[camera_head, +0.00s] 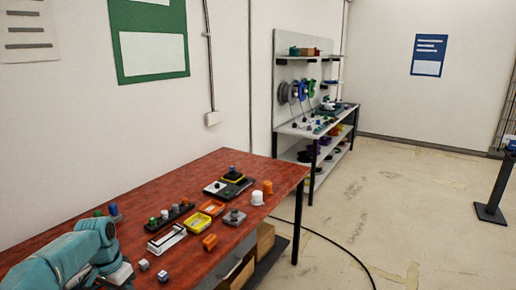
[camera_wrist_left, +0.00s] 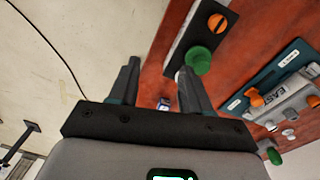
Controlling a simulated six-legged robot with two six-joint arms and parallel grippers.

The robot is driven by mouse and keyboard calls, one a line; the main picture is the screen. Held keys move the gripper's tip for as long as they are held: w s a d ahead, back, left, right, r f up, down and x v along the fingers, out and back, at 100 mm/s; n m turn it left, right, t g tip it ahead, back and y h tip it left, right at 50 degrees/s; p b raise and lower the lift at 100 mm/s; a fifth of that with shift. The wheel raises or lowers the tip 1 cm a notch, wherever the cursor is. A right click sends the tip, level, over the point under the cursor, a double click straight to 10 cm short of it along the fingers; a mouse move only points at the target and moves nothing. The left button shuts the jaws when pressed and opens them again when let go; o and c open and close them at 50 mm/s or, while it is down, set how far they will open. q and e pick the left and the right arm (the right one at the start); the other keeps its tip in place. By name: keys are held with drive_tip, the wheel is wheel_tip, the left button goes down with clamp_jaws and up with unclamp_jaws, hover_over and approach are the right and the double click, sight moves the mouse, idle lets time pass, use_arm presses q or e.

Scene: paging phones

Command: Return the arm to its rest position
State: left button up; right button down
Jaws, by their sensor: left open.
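My left arm (camera_head: 75,258) is teal and bent over the lower left corner of the red-topped table (camera_head: 150,191) in the head view. My left gripper (camera_wrist_left: 158,66) shows in the left wrist view with two dark fingers spread apart and nothing between them. Beyond the fingers are the tabletop and a black box with an orange knob (camera_wrist_left: 216,23) and a green button (camera_wrist_left: 198,60). The gripper's fingers cannot be made out in the head view. My right gripper is in neither view.
The table holds a yellow tray (camera_head: 197,222), a white tray (camera_head: 167,240), an orange block (camera_head: 210,242) and a white dome (camera_head: 257,198). A grey box marked EAST (camera_wrist_left: 292,103) shows in the wrist view. A shelved workbench (camera_head: 310,131) stands behind. The floor (camera_head: 410,200) at right is mostly clear.

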use_arm(q)
drive_tip(key=s+d+f+n+h, duration=0.1)
drive_tip(key=s+d+f, duration=0.3)
drive_tip(key=d+f, duration=0.55)
drive_tip(key=s+d+f+n+h, duration=0.1)
drive_tip(key=s+d+f, duration=0.3)
drive_tip(key=d+f, duration=0.55)
drive_tip(key=s+d+f+n, duration=0.1)
drive_tip(key=s+d, duration=0.3)
drive_tip(key=s, duration=0.5)
drive_tip(key=s+d+f+n+h, duration=0.1)
drive_tip(key=s+d+f, duration=0.2)
drive_tip(key=s, duration=0.7)
drive_tip(key=shift+d+f+n, duration=0.4)
drive_tip(key=shift+f, duration=0.4)
